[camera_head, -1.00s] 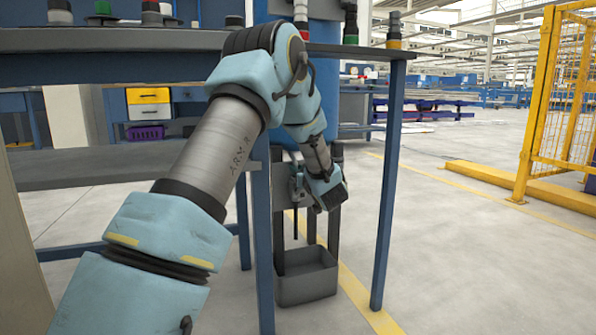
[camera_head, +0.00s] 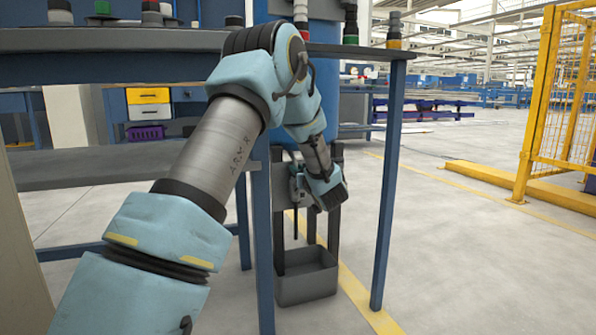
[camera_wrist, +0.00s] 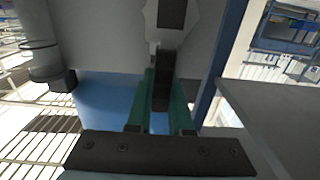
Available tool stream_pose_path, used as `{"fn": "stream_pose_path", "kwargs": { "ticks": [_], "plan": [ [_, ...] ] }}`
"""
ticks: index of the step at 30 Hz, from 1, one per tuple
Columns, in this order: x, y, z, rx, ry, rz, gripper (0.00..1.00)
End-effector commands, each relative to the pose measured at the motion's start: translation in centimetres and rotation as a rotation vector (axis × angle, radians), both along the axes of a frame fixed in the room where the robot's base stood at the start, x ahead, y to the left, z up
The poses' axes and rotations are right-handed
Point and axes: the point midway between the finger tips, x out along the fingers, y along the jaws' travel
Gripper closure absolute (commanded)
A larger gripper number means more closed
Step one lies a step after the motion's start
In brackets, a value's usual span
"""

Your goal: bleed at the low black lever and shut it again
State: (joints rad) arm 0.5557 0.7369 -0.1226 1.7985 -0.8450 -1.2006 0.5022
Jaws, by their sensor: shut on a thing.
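My gripper (camera_head: 297,184) is low under the bench top, beside the dark stand below the blue tank (camera_head: 355,107). In the wrist view its two green fingers (camera_wrist: 163,92) are shut on the black lever (camera_wrist: 163,68), one on each side. The lever hangs from a pale fitting (camera_wrist: 151,22) at the top of that view. In the head view my wrist hides the lever, so its exact angle cannot be told there. A grey open bin (camera_head: 307,284) stands on the floor below; I cannot see any liquid in it.
A blue bench leg (camera_head: 388,190) stands just right of my gripper, and another blue leg (camera_head: 263,240) is close on the left. The bench top (camera_head: 120,41) is above. Open floor lies to the right, up to a yellow fence (camera_head: 540,110).

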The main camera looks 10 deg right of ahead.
Motion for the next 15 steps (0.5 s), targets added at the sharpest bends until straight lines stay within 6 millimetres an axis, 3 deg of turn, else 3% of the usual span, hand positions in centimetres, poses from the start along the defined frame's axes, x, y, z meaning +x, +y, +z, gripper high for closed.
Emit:
{"fn": "stream_pose_path", "kwargs": {
  "ticks": [15],
  "plan": [
    [-0.03, -0.88, 0.41, 0.103, 0.017, -0.003, 1.0]
  ]
}}
